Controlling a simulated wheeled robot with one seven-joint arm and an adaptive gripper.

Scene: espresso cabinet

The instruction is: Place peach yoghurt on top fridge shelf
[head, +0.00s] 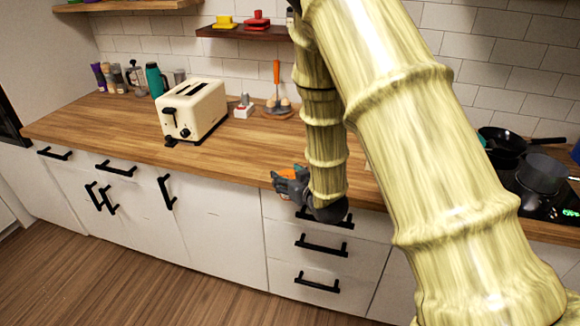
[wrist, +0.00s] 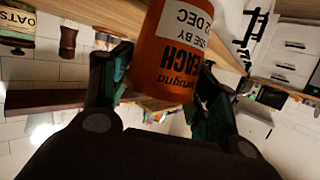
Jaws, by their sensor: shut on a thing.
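My gripper (head: 287,184) is over the front edge of the counter, above the drawers, in the head view. It is shut on the peach yoghurt, an orange container that shows partly behind the fingers (head: 291,173). In the wrist view the peach yoghurt (wrist: 172,75) sits between the two dark fingers. Its label with black letters and a white use-by sticker appears upside down there. The wrist picture as a whole appears inverted. No fridge or fridge shelf can be made out clearly in either view.
A cream toaster (head: 193,108) stands on the wooden counter (head: 110,120). A teal flask (head: 155,80) and several jars are at the back left. Pans (head: 545,173) sit on a hob at the right. White cabinets with black handles (head: 322,246) are below. Floor at the lower left is clear.

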